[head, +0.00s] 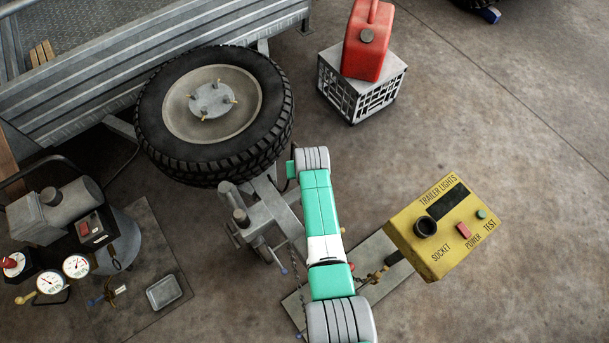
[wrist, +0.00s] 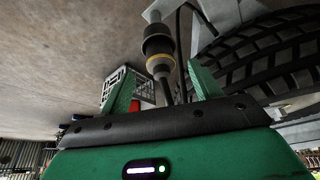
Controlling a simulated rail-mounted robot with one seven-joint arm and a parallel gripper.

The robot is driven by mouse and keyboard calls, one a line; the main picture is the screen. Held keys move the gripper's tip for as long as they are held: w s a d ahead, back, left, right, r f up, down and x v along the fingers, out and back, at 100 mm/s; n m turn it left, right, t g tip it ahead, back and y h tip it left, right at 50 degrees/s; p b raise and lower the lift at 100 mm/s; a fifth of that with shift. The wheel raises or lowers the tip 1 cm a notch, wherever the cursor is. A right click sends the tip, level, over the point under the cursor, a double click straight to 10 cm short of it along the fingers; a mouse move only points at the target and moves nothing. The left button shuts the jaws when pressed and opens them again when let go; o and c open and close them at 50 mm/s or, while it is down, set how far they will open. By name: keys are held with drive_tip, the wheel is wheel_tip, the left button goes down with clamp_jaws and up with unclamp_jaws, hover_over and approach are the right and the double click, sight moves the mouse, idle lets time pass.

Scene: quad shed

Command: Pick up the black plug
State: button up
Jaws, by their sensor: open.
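The black plug (wrist: 157,44) shows at the top centre of the wrist view. It has a dark, stepped round body, with a yellowish ring and a pale section below it. My gripper (wrist: 159,68) is open, with its two green fingers spread to the left and right of the plug's line. The plug appears beyond or between the fingertips; I cannot tell the exact depth. No finger visibly touches it. In the head view I cannot make out the plug, and my arm covers much of the area by the trailer coupling (head: 262,212).
The spare tyre (head: 150,120) stands close beside my arm's end, and its tread fills the right of the wrist view. A crate (head: 337,92) bears a red fuel can (head: 368,45). A yellow trailer-lights box (head: 408,248) stands right of my arm. Open floor lies at the right.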

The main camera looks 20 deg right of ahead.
drive_tip(key=shift+w+f, duration=0.15)
drive_tip(key=shift+f, duration=0.1)
drive_tip(key=b+x, duration=0.5)
drive_tip(key=shift+w+d, duration=0.1)
drive_tip(key=shift+w, duration=0.15)
drive_tip(key=shift+r, duration=0.1)
drive_tip(key=c, duration=1.1)
wheel_tip(320, 180, up, 5)
drive_tip(key=p, duration=0.4)
drive_tip(key=s+a+p, duration=0.2)
drive_tip(key=s+p, duration=0.7)
drive_tip(key=s, duration=0.6)
drive_tip(key=shift+s+a, duration=0.4)
